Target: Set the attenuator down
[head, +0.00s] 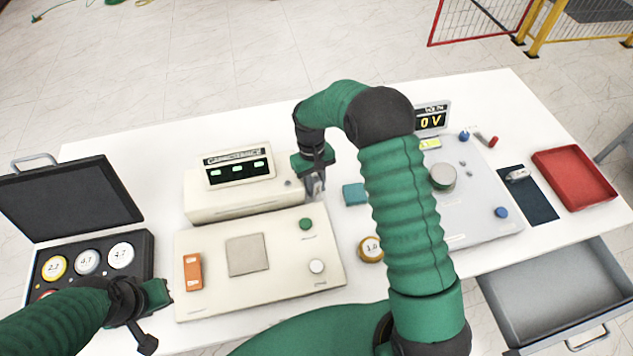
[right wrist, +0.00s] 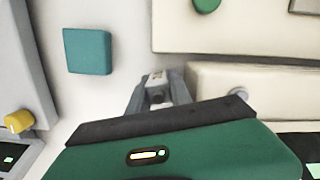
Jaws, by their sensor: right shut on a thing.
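My right gripper (head: 316,188) points down at the right end of the capacitance meter. In the right wrist view, its fingers (right wrist: 158,92) are shut on a small grey and white part, the attenuator (right wrist: 157,80). The fingers cover most of the attenuator, and I cannot tell whether it touches the table. A teal block (head: 354,194) stands on the table to the right of the gripper; it also shows in the right wrist view (right wrist: 88,51). My left gripper (head: 150,305) is at the lower left beside the open case, and its jaws are not clear.
The capacitance meter (head: 237,189) stands behind a cream panel (head: 270,275). A grey console (head: 475,215) with a 0 V display (head: 431,119) is right. A small light part (head: 518,174) lies on a dark mat (head: 530,205) beside a red tray (head: 574,178). A drawer (head: 555,295) is open.

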